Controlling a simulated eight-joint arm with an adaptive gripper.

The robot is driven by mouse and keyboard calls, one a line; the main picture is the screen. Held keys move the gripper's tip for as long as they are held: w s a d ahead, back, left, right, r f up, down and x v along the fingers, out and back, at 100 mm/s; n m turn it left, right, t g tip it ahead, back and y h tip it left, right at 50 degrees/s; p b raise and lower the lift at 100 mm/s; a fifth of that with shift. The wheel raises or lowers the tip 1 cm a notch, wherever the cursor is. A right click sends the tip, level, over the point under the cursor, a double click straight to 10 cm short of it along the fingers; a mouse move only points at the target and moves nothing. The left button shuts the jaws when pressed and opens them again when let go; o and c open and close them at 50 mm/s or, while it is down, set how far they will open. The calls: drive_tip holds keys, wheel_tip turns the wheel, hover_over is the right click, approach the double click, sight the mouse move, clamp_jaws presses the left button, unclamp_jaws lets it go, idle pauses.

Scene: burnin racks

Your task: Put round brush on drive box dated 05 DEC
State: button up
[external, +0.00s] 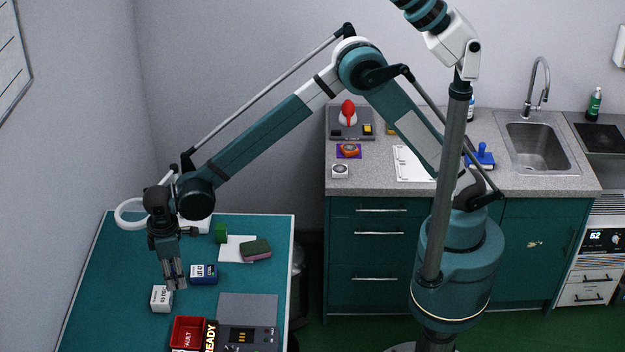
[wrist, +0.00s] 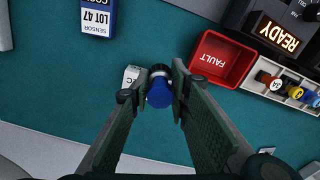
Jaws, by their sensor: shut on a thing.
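In the wrist view my gripper (wrist: 155,105) is shut on a small round thing with a blue end and a dark collar, which I take for the round brush (wrist: 159,93). A white drive box (wrist: 131,74) is partly hidden behind the left finger, with "EC" readable on it. In the external view my gripper (external: 175,287) points down over the table, close to the right side of the white box (external: 161,300), whose small dark date print is hard to read in full. The brush is too small to make out there. I cannot tell its height over the box.
A blue sensor box (external: 204,274) marked LOT 47 stands right of my gripper. A red FAULT tray (external: 188,334), a lit READY sign (wrist: 277,33) and a grey device (external: 247,309) are at the front.

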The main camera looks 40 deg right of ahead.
wheel_tip(320, 180, up, 3)
drive_tip(key=p, duration=0.3)
hover_over(160, 294)
drive_tip(key=shift+f, duration=0.1)
drive_tip(key=shift+f, duration=3.15)
drive_tip(key=shift+f, duration=0.1)
drive_tip(key=shift+f, duration=1.75)
drive_tip(key=shift+f, duration=0.15)
drive_tip(key=o, duration=0.9)
